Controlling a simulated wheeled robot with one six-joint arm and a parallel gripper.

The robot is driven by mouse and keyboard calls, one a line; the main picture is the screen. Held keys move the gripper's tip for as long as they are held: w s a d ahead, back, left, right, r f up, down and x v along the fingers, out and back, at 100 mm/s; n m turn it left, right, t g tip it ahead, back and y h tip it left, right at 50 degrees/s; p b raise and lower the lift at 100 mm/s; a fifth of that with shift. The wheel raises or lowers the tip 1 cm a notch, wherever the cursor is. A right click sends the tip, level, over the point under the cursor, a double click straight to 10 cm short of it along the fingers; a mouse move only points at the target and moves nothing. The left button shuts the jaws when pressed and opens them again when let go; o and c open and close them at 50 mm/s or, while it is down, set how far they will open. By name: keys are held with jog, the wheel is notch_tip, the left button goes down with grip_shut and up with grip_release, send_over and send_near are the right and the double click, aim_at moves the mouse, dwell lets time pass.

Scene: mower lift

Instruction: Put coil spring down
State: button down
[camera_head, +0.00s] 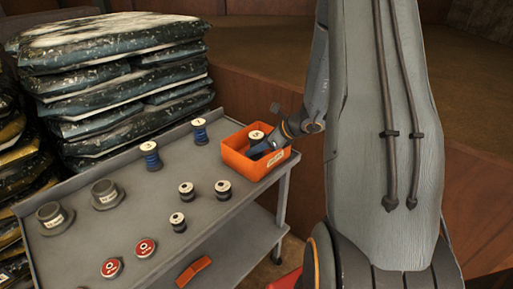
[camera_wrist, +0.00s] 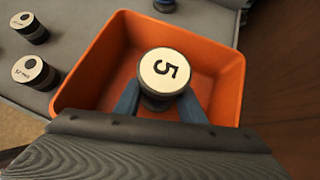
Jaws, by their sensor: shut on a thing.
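My gripper (camera_wrist: 165,105) has its blue fingers closed on either side of the coil spring (camera_wrist: 163,78). The spring has a round white cap marked 5 and a dark body below; its lower part is hidden. In the head view the spring's white cap (camera_head: 256,135) shows upright inside the orange bin (camera_head: 239,165), beside my blue fingers. The bin's rim (camera_wrist: 82,60) surrounds the spring in the wrist view. I cannot tell whether the spring touches the bin's floor.
Two blue coils with white caps (camera_head: 151,156) (camera_head: 200,132) stand on the grey cart (camera_head: 120,228). Several dark white-topped pieces, red-topped discs (camera_head: 145,247), grey flanged cups (camera_head: 104,193) and an orange block (camera_head: 193,272) share it. Stacked bags (camera_head: 115,75) stand behind.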

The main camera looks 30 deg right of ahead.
jog(key=shift+f, duration=0.2)
jog(key=shift+f, duration=0.1)
jog(key=c, duration=1.2)
grip_release()
jog(key=shift+o, duration=0.2)
jog(key=shift+s+d+r, duration=0.1)
jog(key=shift+r, duration=0.15)
jog(key=b+v, duration=0.2)
jog(key=v, duration=0.9)
jog(key=shift+s+d+r, duration=0.15)
jog(key=shift+r, duration=0.05)
